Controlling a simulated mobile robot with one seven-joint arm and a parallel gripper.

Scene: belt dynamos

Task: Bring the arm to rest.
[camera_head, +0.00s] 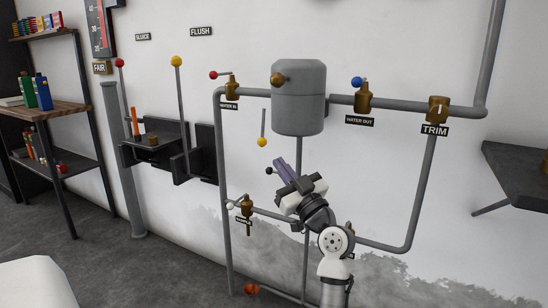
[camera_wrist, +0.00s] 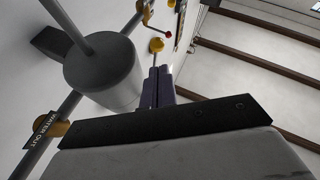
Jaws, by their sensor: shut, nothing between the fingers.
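My gripper (camera_head: 282,168) is in the middle of the head view, raised in front of the pipework below the grey tank (camera_head: 299,98). Its purple fingers point up and to the left and are shut with nothing between them. In the wrist view the fingers (camera_wrist: 158,86) lie side by side, with the tank (camera_wrist: 105,75) to their left. A hanging lever with a yellow ball (camera_head: 262,142) is just above the fingertips in the head view; I cannot tell whether they touch. A black ball (camera_head: 269,171) shows just left of the fingers.
A blue-knobbed valve (camera_head: 363,95) and a trim valve (camera_head: 437,108) sit on the pipe at right. Tall red-ball (camera_head: 119,63) and yellow-ball (camera_head: 176,61) levers stand at left. A shelf (camera_head: 54,110) is far left, a dark wall ledge (camera_head: 515,170) far right. Floor at lower left is partly clear.

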